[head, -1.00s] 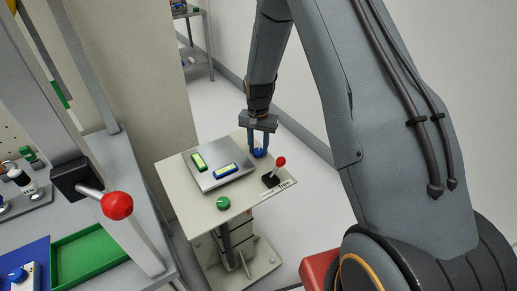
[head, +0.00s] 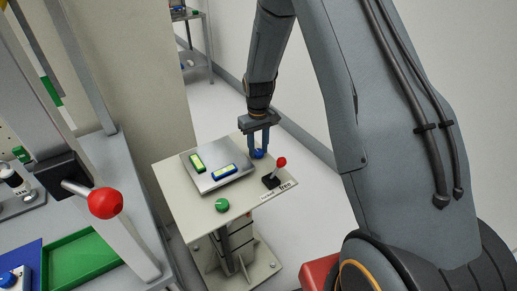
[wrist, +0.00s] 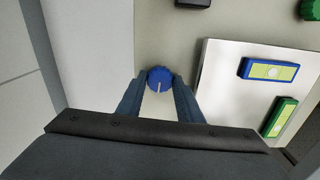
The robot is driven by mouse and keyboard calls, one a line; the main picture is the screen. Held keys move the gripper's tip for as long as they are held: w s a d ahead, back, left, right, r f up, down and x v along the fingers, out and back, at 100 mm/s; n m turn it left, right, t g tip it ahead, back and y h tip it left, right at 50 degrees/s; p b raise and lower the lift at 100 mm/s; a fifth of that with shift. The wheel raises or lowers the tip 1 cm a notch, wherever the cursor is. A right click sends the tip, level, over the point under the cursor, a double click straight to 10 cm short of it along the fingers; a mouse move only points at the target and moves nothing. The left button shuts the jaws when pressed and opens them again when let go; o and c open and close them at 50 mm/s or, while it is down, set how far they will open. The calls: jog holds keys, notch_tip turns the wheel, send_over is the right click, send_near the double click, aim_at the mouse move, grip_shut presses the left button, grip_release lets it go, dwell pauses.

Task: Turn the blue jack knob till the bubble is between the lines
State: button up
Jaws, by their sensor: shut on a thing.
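The blue jack knob (head: 259,154) is at the far right corner of the small stand's top. It also shows in the wrist view (wrist: 160,76), with a pale pointer line on it. My gripper (head: 258,149) reaches down from above, shut on the knob with one finger on either side, as in the wrist view (wrist: 160,84). A blue-framed level (head: 223,171) and a green-framed level (head: 198,163) lie on the silver plate. In the wrist view the blue level (wrist: 257,69) shows a pale round bubble near its middle. The green level's bubble is too small to judge.
A green knob (head: 222,205) is at the stand's near side. A red-ball lever (head: 281,162) stands close right of my gripper, by a label reading "free". At left are a bench with a green tray (head: 85,262) and a larger red-ball lever (head: 105,204).

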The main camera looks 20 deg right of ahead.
aim_at(258, 151)
jog(key=shift+w+n, duration=0.1)
jog(key=shift+n, duration=0.3)
jog(key=o, duration=1.1)
jog(key=shift+r, duration=0.1)
notch_tip(258, 151, up, 7)
jog(key=shift+b, duration=1.05)
jog(key=shift+r, duration=0.35)
